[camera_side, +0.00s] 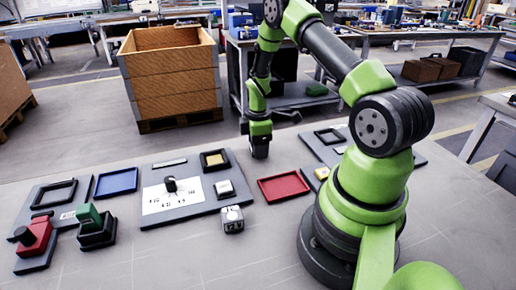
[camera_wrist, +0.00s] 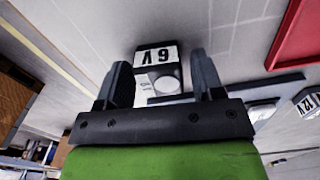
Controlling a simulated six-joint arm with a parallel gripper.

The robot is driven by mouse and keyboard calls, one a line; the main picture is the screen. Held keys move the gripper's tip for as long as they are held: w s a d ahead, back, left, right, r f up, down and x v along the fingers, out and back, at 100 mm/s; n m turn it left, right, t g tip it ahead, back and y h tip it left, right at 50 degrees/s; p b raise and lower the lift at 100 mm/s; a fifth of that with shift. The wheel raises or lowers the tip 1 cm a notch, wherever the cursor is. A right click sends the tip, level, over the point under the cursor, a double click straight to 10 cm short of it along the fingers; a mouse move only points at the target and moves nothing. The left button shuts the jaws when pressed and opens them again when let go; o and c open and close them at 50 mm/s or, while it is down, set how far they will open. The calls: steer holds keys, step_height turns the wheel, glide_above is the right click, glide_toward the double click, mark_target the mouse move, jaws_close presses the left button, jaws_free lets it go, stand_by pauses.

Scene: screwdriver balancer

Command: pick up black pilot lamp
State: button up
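My gripper (camera_wrist: 165,75) is open, with its two dark fingers apart. In the wrist view, a dark block (camera_wrist: 157,65) with a white "6 V" label and a pale round part shows between the fingers; no contact is visible. I cannot tell whether it is the black pilot lamp. In the side view, my gripper (camera_side: 260,150) points down near the far edge of the table, right of the grey board (camera_side: 150,222). A small black upright piece (camera_side: 170,184) stands on the board's white panel. No piece is clearly identifiable as the black pilot lamp.
A red tray (camera_side: 284,187) lies right of the board, a blue tray (camera_side: 116,182) left of it. A silver cube (camera_side: 232,219) stands at the board's front edge. Red (camera_side: 38,237) and green-topped (camera_side: 90,218) blocks stand at left. The front table is clear.

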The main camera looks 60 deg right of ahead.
steer(key=c, duration=0.7)
steer(key=shift+r, duration=0.1)
